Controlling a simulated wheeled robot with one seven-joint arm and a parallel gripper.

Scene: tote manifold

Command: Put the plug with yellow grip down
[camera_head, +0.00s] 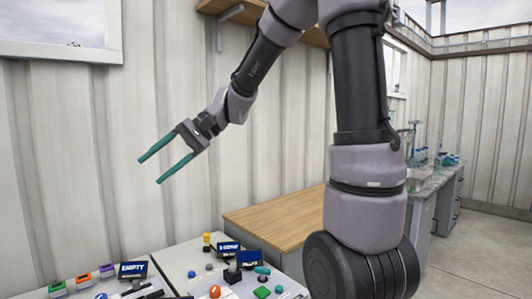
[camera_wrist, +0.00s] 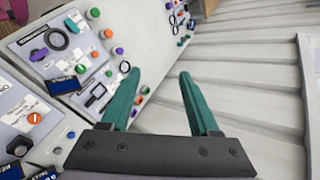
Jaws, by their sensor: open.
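My gripper (camera_head: 150,171) is raised in front of the corrugated wall, well above the bench panels. Its two green fingers are spread, with nothing between them; the wrist view also shows the open gripper (camera_wrist: 160,74) empty. A small upright yellow piece (camera_head: 207,241) stands near the back edge of the middle panel, below and to the right of my gripper in the head view. It looks like the plug with yellow grip, but it is too small to be sure. I cannot make out a yellow grip in the wrist view.
The panels carry several coloured knobs, including an orange knob (camera_head: 214,291), and blue signs such as the EMPTY sign (camera_head: 133,269). A bare wooden worktop (camera_head: 275,215) lies behind to the right. The air around my gripper is clear, with the wall (camera_head: 80,170) behind it.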

